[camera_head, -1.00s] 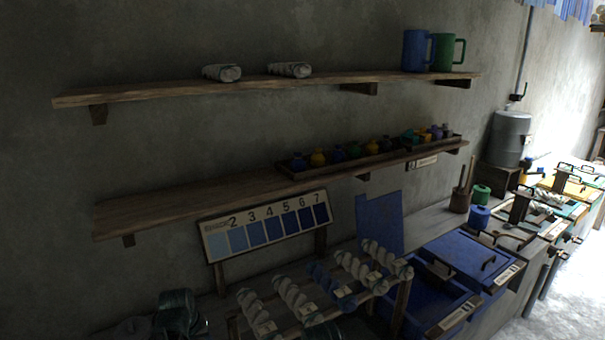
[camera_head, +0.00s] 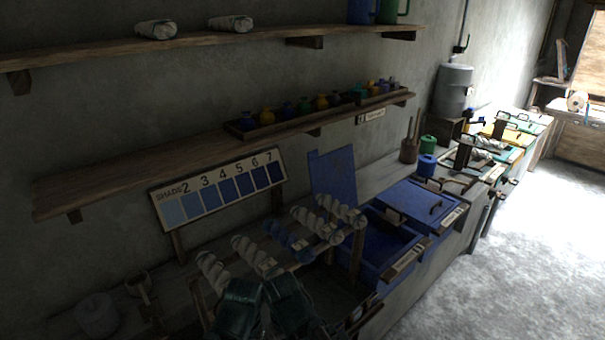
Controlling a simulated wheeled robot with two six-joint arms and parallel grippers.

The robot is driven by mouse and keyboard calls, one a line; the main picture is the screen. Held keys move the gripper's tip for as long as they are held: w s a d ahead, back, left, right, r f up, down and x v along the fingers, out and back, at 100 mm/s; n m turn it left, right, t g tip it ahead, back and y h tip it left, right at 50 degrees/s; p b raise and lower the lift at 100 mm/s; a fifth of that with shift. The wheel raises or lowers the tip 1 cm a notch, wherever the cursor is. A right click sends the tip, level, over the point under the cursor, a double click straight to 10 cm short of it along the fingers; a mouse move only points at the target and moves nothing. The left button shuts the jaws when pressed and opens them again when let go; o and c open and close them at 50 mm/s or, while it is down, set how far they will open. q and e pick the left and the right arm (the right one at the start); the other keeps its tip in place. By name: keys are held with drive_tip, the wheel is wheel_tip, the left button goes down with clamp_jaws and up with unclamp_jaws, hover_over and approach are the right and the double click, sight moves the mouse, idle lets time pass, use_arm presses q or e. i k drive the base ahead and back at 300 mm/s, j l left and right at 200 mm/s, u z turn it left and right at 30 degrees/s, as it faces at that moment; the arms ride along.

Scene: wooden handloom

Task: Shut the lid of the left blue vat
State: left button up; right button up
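The left blue vat (camera_head: 399,267) stands open, its dark blue inside showing. Its flat blue lid (camera_head: 333,178) stands raised and nearly upright at the vat's back, near the wall. The neighbouring blue vat to its right has its lid (camera_head: 420,202) lying shut, with a dark handle on top. Two dark green shapes low in the picture seem to be the ends of my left arm (camera_head: 238,304) and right arm (camera_head: 289,302). They are left of the open vat and apart from it. Their fingers cannot be made out.
A rack with twisted skeins (camera_head: 289,240) stands just left of the open vat. A numbered shade board (camera_head: 218,190) is behind it. A shelf (camera_head: 150,172) with a tray of small jars hangs above. More vats (camera_head: 490,150) continue right. The floor (camera_head: 500,270) at right is clear.

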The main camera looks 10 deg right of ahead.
sight(333, 173)
drive_tip(key=i+l, duration=0.15)
drive_tip(key=l, duration=0.3)
drive_tip(key=i+l+u, duration=0.15)
drive_tip(key=l, duration=0.3)
drive_tip(key=i+l, duration=0.2)
drive_tip(key=l, duration=0.3)
drive_tip(key=i+l+u, duration=0.15)
drive_tip(key=l, duration=0.3)
drive_tip(key=i+l, duration=0.1)
drive_tip(key=l, duration=0.4)
drive_tip(key=i+l+u, duration=0.15)
drive_tip(key=l, duration=0.35)
